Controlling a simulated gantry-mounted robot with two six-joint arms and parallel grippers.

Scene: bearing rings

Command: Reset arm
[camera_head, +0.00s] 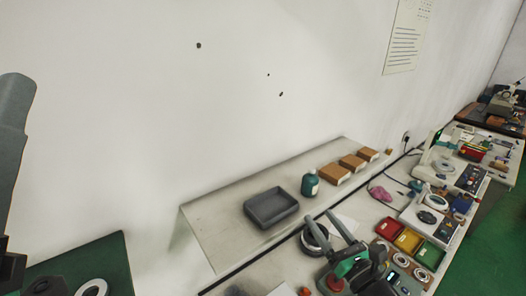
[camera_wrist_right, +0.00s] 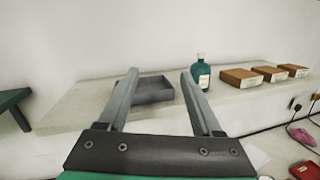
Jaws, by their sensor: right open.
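My right gripper (camera_head: 332,231) is at the lower middle of the head view, raised over the workbench. Its two long grey fingers are apart with nothing between them. In the right wrist view the open fingers (camera_wrist_right: 160,84) point toward the shelf, with a grey tray (camera_wrist_right: 152,90) seen beyond them. The same tray (camera_head: 271,207) sits on the shelf in the head view and looks empty. My left arm shows only as a grey part at the left edge; its fingers are not in view.
The shelf (camera_head: 225,215) also holds a teal bottle (camera_head: 310,184) and brown boxes (camera_head: 335,174). Red, yellow and green bins (camera_head: 408,241) and ring-shaped parts lie on the bench at right. A green surface (camera_head: 118,265) with a pale ring (camera_head: 91,287) is at lower left.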

